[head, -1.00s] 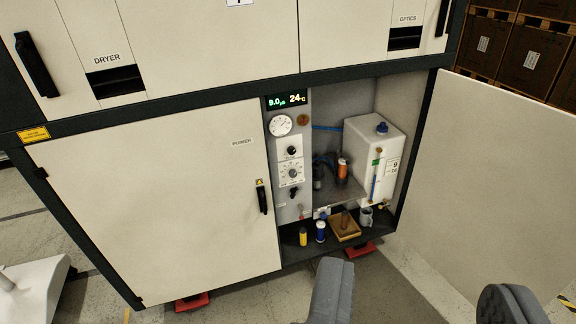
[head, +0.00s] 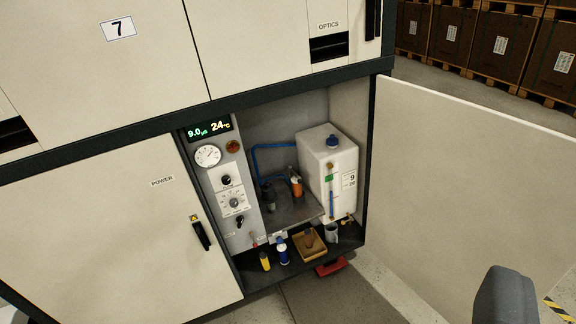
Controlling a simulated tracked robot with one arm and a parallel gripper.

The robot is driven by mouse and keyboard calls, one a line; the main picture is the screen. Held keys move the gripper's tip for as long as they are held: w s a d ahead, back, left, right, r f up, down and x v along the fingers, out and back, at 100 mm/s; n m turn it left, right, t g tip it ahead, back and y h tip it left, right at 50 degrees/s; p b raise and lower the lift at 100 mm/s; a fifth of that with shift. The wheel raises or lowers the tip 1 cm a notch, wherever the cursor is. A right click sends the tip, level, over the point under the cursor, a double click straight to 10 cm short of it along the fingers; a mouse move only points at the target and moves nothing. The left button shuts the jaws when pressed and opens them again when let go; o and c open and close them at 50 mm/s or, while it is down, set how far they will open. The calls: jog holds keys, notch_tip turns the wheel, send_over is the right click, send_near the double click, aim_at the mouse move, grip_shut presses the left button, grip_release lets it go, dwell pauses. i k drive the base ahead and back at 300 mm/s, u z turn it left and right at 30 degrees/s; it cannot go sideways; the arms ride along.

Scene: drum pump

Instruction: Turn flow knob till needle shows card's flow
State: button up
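In the head view, a grey panel in the open cabinet bay carries a round white gauge (head: 208,156); its needle is too small to read. Below it are a black knob (head: 226,180), a dial knob (head: 234,202) with a marked scale, and a black switch-like part (head: 240,221). Which one is the flow knob I cannot read. A white card (head: 349,180) on the white tank (head: 325,163) shows a 9, with smaller text below that is unclear. One grey finger of my gripper (head: 507,297) shows at bottom right, apart from the panel; the other is out of view.
A display (head: 208,129) reads 9.0 and 24 °C. An open door (head: 470,190) stands at right.

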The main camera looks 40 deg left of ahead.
aim_at(226, 180)
jog(key=z, duration=0.05)
jog(key=i, duration=1.15)
jog(key=u, duration=0.5)
jog(key=i, duration=0.4)
jog(key=u, duration=0.4)
